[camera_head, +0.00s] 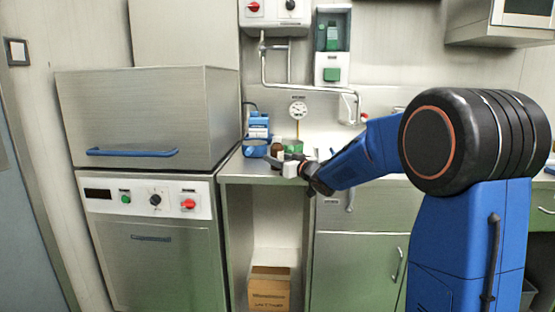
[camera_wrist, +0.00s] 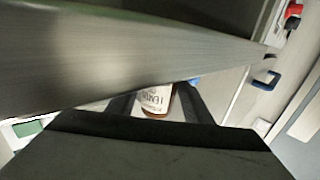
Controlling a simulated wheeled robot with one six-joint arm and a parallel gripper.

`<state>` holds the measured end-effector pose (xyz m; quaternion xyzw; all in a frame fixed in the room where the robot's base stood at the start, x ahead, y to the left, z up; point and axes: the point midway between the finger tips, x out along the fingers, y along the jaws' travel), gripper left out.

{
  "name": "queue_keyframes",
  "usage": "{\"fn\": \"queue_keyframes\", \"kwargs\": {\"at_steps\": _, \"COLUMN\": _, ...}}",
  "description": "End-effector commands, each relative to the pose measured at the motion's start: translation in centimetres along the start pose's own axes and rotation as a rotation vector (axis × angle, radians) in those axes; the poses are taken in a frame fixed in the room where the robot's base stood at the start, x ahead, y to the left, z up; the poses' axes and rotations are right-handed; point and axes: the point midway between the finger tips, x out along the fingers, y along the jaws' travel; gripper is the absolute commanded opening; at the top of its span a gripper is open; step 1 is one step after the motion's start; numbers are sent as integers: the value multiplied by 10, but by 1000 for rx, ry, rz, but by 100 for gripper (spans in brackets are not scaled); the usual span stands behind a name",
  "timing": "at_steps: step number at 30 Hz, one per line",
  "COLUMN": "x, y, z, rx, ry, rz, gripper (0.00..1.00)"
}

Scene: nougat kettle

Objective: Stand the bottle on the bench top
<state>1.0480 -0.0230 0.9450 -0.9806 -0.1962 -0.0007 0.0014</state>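The bottle is brown with a white printed label. In the wrist view the bottle (camera_wrist: 156,99) sits between the two dark fingers of my gripper (camera_wrist: 160,108), which appear to press on both its sides. Part of it is hidden behind a steel surface across the picture. In the head view my gripper (camera_head: 297,168) is at the front edge of the steel bench top (camera_head: 238,171), with the bottle's white label (camera_head: 290,170) in it. I cannot tell whether the bottle touches the bench or how far it tilts.
A blue container (camera_head: 255,149), a blue and white box (camera_head: 259,127), a small brown item (camera_head: 277,149) and a green item (camera_head: 293,146) stand close behind on the bench. A steel machine (camera_head: 150,120) is at the left. A cardboard box (camera_head: 269,289) lies below.

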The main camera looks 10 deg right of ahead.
Motion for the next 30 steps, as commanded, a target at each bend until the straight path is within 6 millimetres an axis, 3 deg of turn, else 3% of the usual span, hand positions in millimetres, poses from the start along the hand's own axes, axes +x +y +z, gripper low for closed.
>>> {"fn": "queue_keyframes", "kwargs": {"at_steps": 5, "x": -1, "y": 0, "z": -4, "rx": 0, "ry": 0, "rz": 1, "gripper": 46}}
{"fn": "queue_keyframes", "kwargs": {"at_steps": 8, "x": -12, "y": 1, "z": -4, "rx": 1, "ry": 1, "rz": 2, "gripper": 46}}
{"fn": "queue_keyframes", "kwargs": {"at_steps": 21, "x": -93, "y": 0, "z": -4, "rx": 0, "ry": 1, "rz": 2, "gripper": 46}}
{"fn": "queue_keyframes", "kwargs": {"at_steps": 30, "x": -119, "y": 0, "z": -3, "rx": 0, "ry": 0, "rz": 0, "gripper": 46}}
